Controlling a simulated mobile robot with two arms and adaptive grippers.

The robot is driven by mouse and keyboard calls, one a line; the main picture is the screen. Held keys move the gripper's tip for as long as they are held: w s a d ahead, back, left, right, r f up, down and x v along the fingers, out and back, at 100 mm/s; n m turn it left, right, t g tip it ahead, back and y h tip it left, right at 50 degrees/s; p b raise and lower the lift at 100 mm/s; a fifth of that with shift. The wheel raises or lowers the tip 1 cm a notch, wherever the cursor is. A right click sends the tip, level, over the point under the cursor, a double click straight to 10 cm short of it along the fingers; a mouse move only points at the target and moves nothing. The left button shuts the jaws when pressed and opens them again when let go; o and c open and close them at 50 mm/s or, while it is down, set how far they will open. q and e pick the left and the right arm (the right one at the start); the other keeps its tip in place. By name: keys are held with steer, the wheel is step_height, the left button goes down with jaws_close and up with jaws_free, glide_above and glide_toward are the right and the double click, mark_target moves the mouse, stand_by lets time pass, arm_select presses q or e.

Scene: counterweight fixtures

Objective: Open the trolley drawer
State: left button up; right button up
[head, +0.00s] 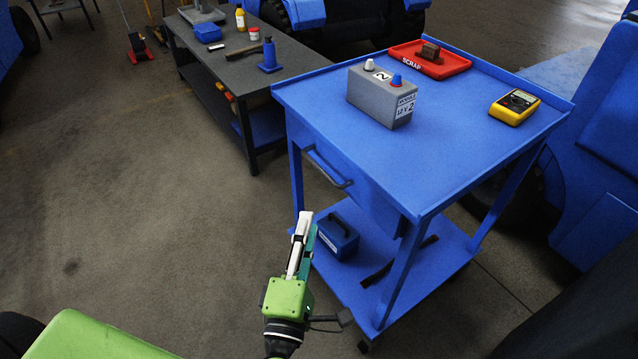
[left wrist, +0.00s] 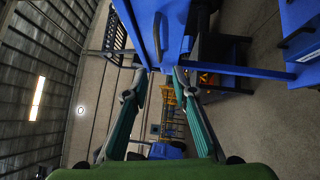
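The blue trolley (head: 455,165) stands right of centre in the head view. Its drawer (head: 372,192) sits under the top and looks closed, with a dark bar handle (head: 328,168) across its front. My left gripper (head: 307,218) is in front of the drawer side, its fingers pointing toward the trolley, apart from the handle in the picture. In the left wrist view its two fingers (left wrist: 162,73) are spread with nothing between them. The blue drawer front and a handle (left wrist: 158,35) appear beyond the fingertips there. My right gripper is not in view.
On the trolley top are a grey battery (head: 382,96), a red scrap tray (head: 430,60) and a yellow multimeter (head: 515,107). A blue case (head: 337,237) sits on the lower shelf. A dark workbench (head: 250,70) stands behind left. The floor left of the trolley is clear.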

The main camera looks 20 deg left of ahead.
arm_select(q)
steer(key=w+a+r+p, duration=0.1)
steer(key=w+r+p, duration=0.1)
steer(key=w, duration=1.1)
steer(key=shift+w+a, duration=0.15)
steer(key=shift+a, duration=0.25)
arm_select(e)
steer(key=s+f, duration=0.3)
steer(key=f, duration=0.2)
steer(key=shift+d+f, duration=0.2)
arm_select(q)
jaws_close()
